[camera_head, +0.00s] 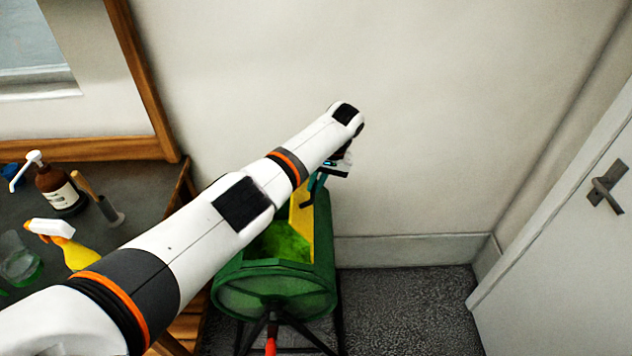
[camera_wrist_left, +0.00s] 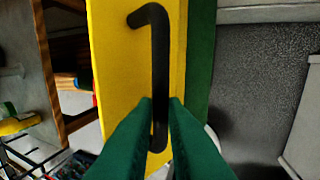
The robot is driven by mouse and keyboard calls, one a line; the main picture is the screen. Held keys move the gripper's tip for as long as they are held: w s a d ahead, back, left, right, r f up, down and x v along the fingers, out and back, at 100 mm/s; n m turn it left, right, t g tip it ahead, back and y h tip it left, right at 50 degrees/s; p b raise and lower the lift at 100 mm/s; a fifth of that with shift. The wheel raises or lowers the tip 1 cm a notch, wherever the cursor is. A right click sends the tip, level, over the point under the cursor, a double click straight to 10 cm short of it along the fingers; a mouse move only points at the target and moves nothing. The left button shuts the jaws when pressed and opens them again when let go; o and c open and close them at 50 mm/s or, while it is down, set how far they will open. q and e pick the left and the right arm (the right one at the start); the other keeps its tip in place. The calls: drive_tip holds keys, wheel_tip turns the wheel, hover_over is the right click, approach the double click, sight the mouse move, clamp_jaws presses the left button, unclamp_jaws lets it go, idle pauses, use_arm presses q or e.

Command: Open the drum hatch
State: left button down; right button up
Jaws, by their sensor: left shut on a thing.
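The green drum (camera_head: 275,289) stands on a dark stand below my left arm. Its opening shows bright green stuff inside. The yellow hatch (camera_head: 302,222) is raised at the drum's right side, partly hidden behind my left arm. In the left wrist view the yellow hatch (camera_wrist_left: 118,75) fills the middle, with a black bar handle (camera_wrist_left: 156,62) on it. My left gripper (camera_wrist_left: 159,108) is shut on the lower part of this handle. In the head view my left gripper (camera_head: 320,186) is mostly hidden by the wrist. My right gripper is not in view.
A dark table (camera_head: 130,195) at the left holds a brown pump bottle (camera_head: 60,190), a yellow spray bottle (camera_head: 72,249) and a glass (camera_head: 18,262). A wood-framed mirror (camera_head: 150,85) stands behind it. A white door (camera_head: 575,240) is at the right. The floor (camera_head: 405,310) right of the drum is clear.

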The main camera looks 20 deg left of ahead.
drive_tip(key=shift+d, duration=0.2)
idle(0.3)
use_arm(q)
drive_tip(key=c, duration=1.5)
unclamp_jaws()
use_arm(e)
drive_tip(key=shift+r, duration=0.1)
